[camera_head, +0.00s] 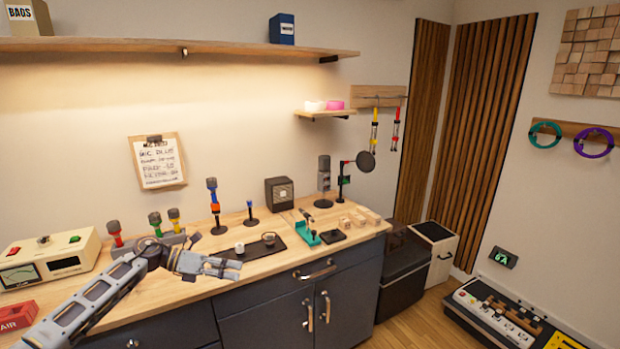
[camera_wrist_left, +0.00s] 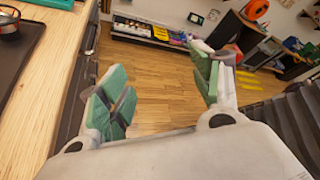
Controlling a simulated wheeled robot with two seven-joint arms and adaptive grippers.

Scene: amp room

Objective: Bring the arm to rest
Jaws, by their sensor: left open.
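My left arm comes in from the lower left in the head view, and its gripper (camera_head: 222,267) is over the front part of the wooden counter (camera_head: 195,291). In the left wrist view the gripper (camera_wrist_left: 165,95) has its two green-padded fingers spread wide apart with nothing between them. Wooden floor shows past the fingers, and the counter edge (camera_wrist_left: 50,85) lies to the left. My right gripper is in neither view.
A dark tray (camera_head: 262,248) with small items lies just beyond the gripper. Microphones stand in a rack (camera_head: 170,240) behind the arm. A teal tool stand (camera_head: 306,236) and wooden blocks (camera_head: 352,220) are further right. Cabinet handles (camera_head: 315,270) stick out below the counter.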

